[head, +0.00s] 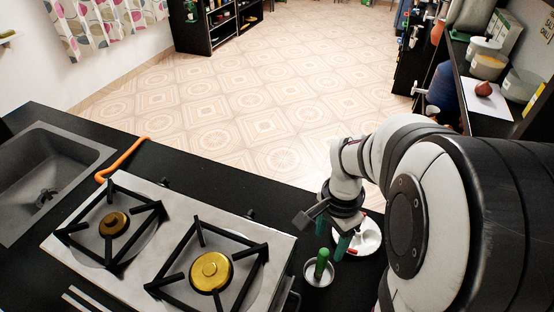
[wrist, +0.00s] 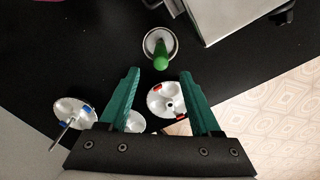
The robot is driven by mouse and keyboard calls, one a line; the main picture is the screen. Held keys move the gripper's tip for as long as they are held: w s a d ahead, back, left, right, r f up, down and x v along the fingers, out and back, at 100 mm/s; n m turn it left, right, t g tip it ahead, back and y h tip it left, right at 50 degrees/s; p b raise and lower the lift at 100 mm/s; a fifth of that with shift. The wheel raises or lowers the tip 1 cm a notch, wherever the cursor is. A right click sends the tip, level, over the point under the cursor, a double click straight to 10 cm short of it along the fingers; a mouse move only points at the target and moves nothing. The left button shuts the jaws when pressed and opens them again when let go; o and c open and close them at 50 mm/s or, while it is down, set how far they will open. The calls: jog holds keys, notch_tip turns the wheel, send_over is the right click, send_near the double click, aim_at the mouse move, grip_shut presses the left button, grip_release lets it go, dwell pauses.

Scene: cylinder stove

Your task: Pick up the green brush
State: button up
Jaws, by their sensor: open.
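The green brush (head: 321,263) stands in a small round white cup (head: 311,279) on the black counter, right of the stove. In the wrist view the brush (wrist: 160,58) is seen nearly end-on, its green handle toward the camera, inside the cup (wrist: 147,43). My gripper (head: 333,240) is open, with green fingers, and hangs just above and behind the brush in the head view. In the wrist view the brush lies just beyond the fingertips of my gripper (wrist: 160,74), roughly centred between them. The fingers appear empty and apart from the brush. The brush's lower end is hidden in the cup.
A white dish with red parts (wrist: 168,98) lies between the fingers in the wrist view. A white dish with a blue-ended piece (wrist: 75,112) lies left. The stove (head: 140,226) and sink (head: 50,165) stand left. An orange curved object (head: 122,158) lies behind the stove.

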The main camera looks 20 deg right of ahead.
aim_at(322, 261)
jog(key=f, duration=0.9)
jog(key=shift+a+f, duration=0.3)
jog(key=shift+f, duration=0.05)
grip_shut()
